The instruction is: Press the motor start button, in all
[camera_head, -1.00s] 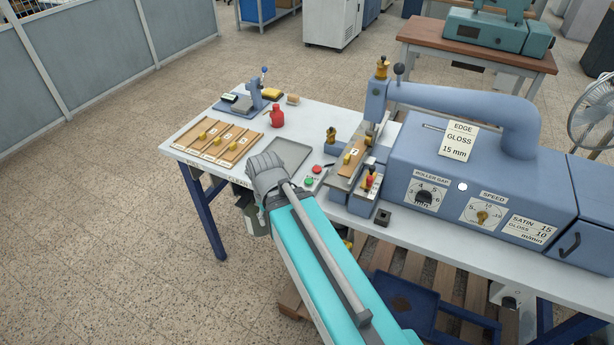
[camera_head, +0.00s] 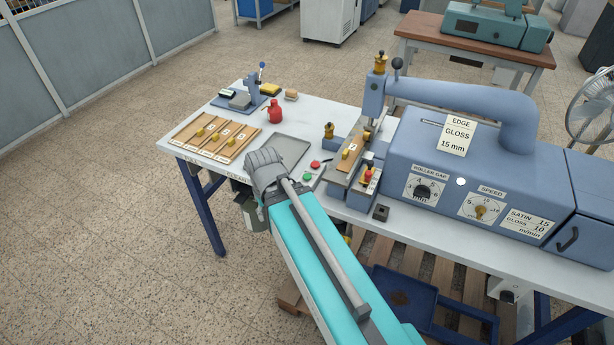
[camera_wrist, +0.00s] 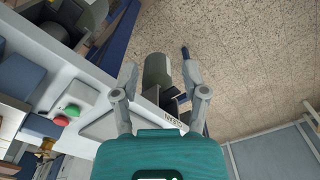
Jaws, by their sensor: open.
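The button box on the table shows a green button (camera_head: 307,178) and a red button (camera_head: 315,164) in the head view. In the wrist view the green button (camera_wrist: 73,110) and the red button (camera_wrist: 60,121) are at the left. My gripper (camera_wrist: 163,80) is open and empty, its fingers apart over the table's front edge. The buttons lie to the left of the fingers in that view, apart from them. In the head view my arm hides the fingers. I cannot tell from labels which button starts the motor.
The blue foil machine (camera_head: 480,150) stands right of the buttons. A grey tray (camera_head: 277,150), a red bottle (camera_head: 275,111) and wooden boards (camera_head: 215,137) are on the left table. A small dark block (camera_head: 381,212) sits near the front edge. Floor is free at left.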

